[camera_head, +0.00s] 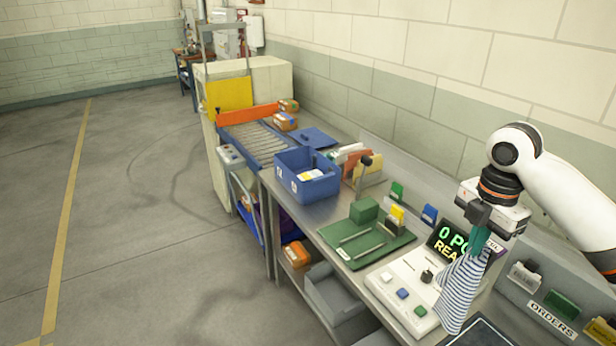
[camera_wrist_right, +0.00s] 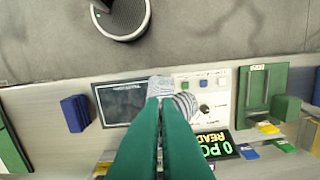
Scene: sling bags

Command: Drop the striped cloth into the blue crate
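The striped cloth (camera_head: 458,292), blue-grey and white, hangs from my right gripper (camera_head: 480,239) above the right part of the bench. The green fingers are closed on its upper end. In the right wrist view the fingertips (camera_wrist_right: 171,103) come together with parts of the cloth (camera_wrist_right: 160,86) showing at their tips. The blue crate (camera_head: 321,187) stands further back on the bench, to the left of the gripper, with a white and yellow label or paper inside. The gripper and cloth are well apart from the crate. My left gripper is in neither view.
A white button panel (camera_head: 384,279) and a lit display (camera_head: 450,240) are close to the cloth. Between them and the crate are a green mat (camera_head: 361,258) with a green block (camera_head: 364,210), and a post (camera_head: 363,172) with folders. An "ORDERS" rack (camera_head: 553,318) stands at right.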

